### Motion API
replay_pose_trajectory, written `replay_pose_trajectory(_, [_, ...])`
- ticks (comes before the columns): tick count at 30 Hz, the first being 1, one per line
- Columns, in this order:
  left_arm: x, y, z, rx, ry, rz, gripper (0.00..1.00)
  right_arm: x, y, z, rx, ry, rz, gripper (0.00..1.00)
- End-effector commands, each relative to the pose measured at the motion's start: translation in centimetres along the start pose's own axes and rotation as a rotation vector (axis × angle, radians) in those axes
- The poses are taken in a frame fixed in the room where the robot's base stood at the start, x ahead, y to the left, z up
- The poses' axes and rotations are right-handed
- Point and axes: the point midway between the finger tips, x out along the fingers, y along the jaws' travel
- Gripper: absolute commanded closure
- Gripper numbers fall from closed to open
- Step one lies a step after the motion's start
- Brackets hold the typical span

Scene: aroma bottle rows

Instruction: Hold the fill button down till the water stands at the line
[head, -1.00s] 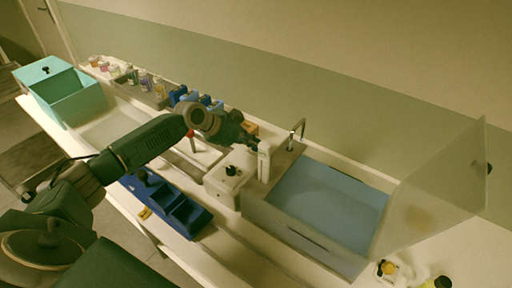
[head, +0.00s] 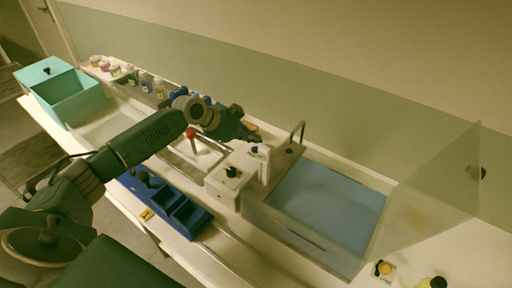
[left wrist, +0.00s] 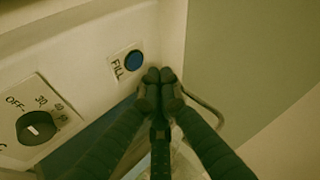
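The round blue fill button (left wrist: 133,60), beside the word FILL, sits on a pale panel in the left wrist view. My left gripper (left wrist: 158,75) is shut and empty, its fingertips together just right of and below the button in that view, not covering it. In the head view the left gripper (head: 258,138) hangs by the white post (head: 264,165) beside the tank; the button cannot be made out there. The clear-walled tank (head: 290,235) shows blue-grey water (head: 325,208). I cannot make out the line. My right gripper is not in view.
A dial (left wrist: 37,127) marked OFF and 30 is left of the button. A curved tap (head: 298,132) rises behind the tank. A white box with a black knob (head: 231,172), a blue divided tray (head: 185,215) and a row of bottles (head: 145,82) crowd the bench.

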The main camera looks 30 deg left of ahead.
Motion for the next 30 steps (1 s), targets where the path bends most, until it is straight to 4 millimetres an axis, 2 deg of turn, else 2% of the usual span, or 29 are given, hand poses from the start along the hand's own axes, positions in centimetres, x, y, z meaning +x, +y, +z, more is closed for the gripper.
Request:
replay_pose_trajectory(1, [-0.7, -0.6, -0.5, 0.001, 0.000, -0.001, 1.00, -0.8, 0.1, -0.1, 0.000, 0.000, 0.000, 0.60])
replay_pose_trajectory(9, [-2.5, -1.9, -1.8, -0.001, 0.000, -0.001, 1.00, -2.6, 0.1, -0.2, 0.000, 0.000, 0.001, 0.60])
replay_pose_trajectory(26, [-2.7, -2.0, -1.9, -0.001, 0.000, 0.000, 1.00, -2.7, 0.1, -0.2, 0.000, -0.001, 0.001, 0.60])
replay_pose_trajectory(30, [-3.8, -2.8, -2.8, 0.000, 0.000, -0.001, 1.00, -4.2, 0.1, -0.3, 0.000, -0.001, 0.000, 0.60])
